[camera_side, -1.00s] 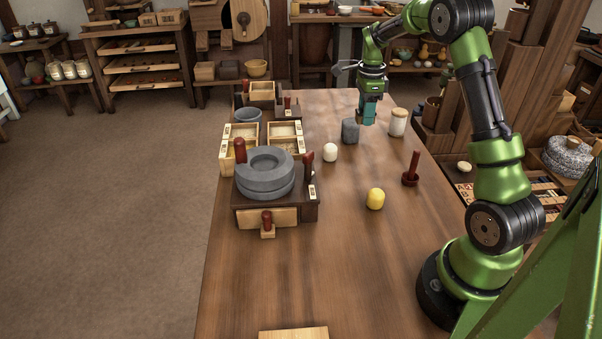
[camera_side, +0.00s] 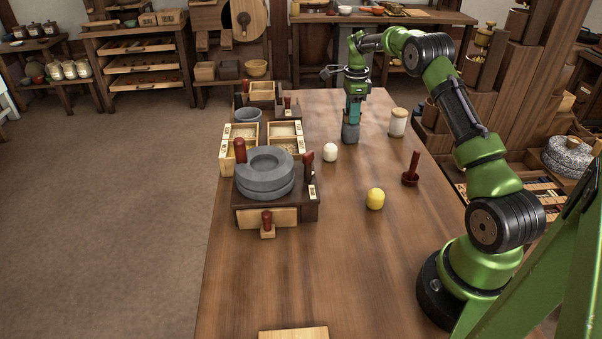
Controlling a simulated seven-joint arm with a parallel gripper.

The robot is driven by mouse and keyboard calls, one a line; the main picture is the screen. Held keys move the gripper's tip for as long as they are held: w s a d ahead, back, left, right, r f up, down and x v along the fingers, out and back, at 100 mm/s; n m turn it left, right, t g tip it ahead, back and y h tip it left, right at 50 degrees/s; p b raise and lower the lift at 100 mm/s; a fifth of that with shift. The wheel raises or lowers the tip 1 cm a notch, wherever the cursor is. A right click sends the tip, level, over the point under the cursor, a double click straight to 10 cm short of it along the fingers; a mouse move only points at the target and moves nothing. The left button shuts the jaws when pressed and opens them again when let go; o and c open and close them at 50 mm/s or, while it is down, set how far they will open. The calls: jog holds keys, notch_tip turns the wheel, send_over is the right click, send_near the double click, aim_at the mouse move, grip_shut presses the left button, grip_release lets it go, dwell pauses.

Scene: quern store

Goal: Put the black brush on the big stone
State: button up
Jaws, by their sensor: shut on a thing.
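The big stone (camera_side: 264,181) is a round grey quern of stacked stones with a hollow on top, on a dark wooden stand at the left of the table. A dark grey, block-like thing (camera_side: 350,134) stands on the table farther back; I cannot tell from its shape whether it is the black brush. My gripper (camera_side: 352,122) points straight down over it, with the teal fingers at its top, shut on it. The fingertips are too small to see clearly. The dark grey block seems to still touch the table.
A white ball (camera_side: 330,152) lies between the block and the quern. A lidded jar (camera_side: 398,122) stands to the right. Wooden boxes (camera_side: 241,143) stand behind the quern.

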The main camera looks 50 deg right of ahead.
jog(key=o, duration=1.1)
jog(key=shift+f, duration=0.15)
jog(key=shift+c, duration=0.2)
notch_tip(320, 180, up, 12)
jog(key=shift+a+r, duration=0.1)
jog(key=shift+r, duration=0.05)
jog(key=s+a+r+n+t, duration=0.1)
jog(key=s+a+r+n, duration=0.1)
jog(key=a+r+n, duration=0.35)
jog(key=s+a+r+n+t, duration=0.2)
jog(key=s+a+n, duration=0.1)
jog(key=a, duration=0.6)
jog(key=s+a+r+n+t, duration=0.1)
jog(key=s+a+r+n, duration=0.1)
jog(key=a+r+n, duration=0.35)
jog(key=s+a+f+n+t+y, duration=0.1)
jog(key=s+a+f+n, duration=0.3)
jog(key=s+a, duration=0.3)
jog(key=s+a+f+n+t+y, duration=0.1)
jog(key=s+a+f+n+t, duration=0.1)
jog(key=s+a+n, duration=0.3)
jog(key=s+a+f, duration=0.1)
jog(key=s+a, duration=0.2)
jog(key=s, duration=0.1)
jog(key=shift+s+a+f, duration=0.15)
jog(key=shift+s+f, duration=0.05)
jog(key=shift+f, duration=0.2)
